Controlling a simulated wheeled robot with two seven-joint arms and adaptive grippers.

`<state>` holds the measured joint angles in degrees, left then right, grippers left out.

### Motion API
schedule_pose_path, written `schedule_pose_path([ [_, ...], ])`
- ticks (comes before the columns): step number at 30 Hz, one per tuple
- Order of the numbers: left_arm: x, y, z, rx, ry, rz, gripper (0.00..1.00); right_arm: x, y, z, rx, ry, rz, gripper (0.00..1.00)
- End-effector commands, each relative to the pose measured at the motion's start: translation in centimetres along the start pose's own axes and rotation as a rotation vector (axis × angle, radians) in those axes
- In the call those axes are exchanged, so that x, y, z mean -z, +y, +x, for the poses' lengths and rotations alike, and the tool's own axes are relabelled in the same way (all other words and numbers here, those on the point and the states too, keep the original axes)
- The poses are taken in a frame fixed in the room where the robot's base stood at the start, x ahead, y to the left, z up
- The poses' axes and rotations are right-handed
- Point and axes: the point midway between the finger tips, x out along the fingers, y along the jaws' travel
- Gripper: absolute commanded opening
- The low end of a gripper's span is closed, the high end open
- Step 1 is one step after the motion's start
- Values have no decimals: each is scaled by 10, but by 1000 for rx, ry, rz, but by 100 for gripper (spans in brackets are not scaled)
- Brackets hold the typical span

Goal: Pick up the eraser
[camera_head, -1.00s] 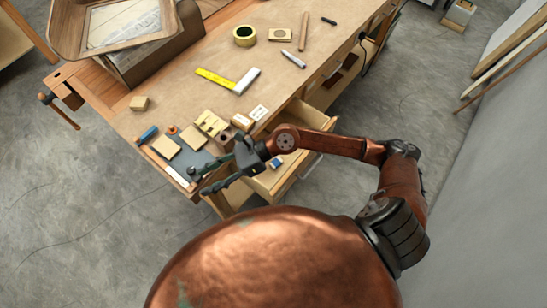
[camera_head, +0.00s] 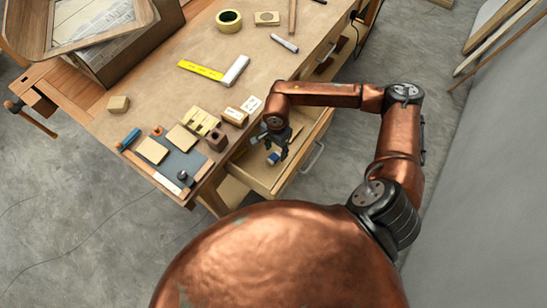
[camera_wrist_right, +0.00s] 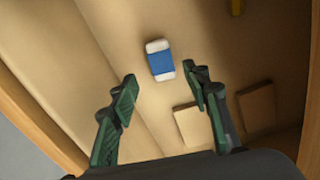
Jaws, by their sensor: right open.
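The eraser (camera_wrist_right: 160,60) is a small white block with a blue sleeve. My right gripper (camera_head: 275,148) is over the drawer, pointing down. In the right wrist view the right gripper (camera_wrist_right: 160,95) is open and empty, with the eraser ahead of and between its two green fingers, apart from them. My left gripper is not in view.
The workbench (camera_head: 150,100) above the drawer holds a blue-grey mat (camera_head: 185,162) with small blocks, a yellow-and-white square (camera_head: 235,70) and a tape roll (camera_head: 228,20). Flat wooden pieces (camera_wrist_right: 190,124) lie in the drawer near the eraser. The drawer's walls surround the gripper.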

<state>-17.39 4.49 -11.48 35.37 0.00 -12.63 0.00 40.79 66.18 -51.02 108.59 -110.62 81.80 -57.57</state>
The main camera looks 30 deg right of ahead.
Motion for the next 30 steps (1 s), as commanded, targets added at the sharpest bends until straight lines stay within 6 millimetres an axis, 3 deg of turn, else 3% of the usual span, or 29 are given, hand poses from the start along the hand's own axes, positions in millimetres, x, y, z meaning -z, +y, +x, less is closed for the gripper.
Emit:
schedule_pose_path([
  [9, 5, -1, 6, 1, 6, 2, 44, -2, -4, 44, -2, -2, -1, 44],
  [17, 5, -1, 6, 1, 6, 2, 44, -2, -5, 47, 1, -2, -2, 43],
  [30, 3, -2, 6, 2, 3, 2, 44, -2, -5, 46, 0, -2, -3, 12],
])
